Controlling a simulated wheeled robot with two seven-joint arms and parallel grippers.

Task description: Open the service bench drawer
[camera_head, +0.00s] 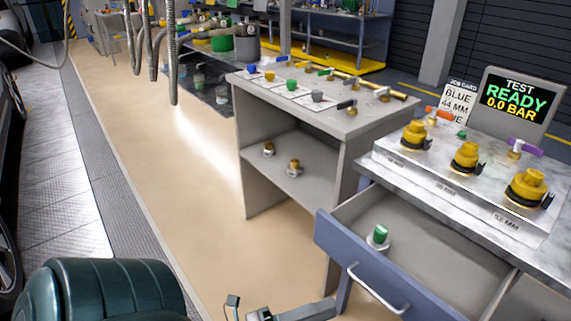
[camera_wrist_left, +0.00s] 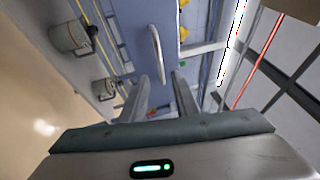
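The service bench drawer (camera_head: 340,250) stands pulled out at the lower right of the head view, its inside exposed. Its blue-grey front carries a curved silver handle (camera_head: 378,288). In the left wrist view the handle (camera_wrist_left: 155,52) lies just beyond the fingertips. My left gripper (camera_wrist_left: 161,82) is open, its two fingers apart with nothing between them. Parts of it (camera_head: 250,309) show at the bottom of the head view, to the left of the handle. My right gripper is not in view.
A green-topped fitting (camera_head: 379,236) stands inside the drawer. The marble bench top (camera_head: 450,190) above holds several yellow couplings and a screen (camera_head: 515,100) reading READY. A grey shelf table (camera_head: 350,120) stands to the left. Open floor (camera_head: 180,190) lies further left.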

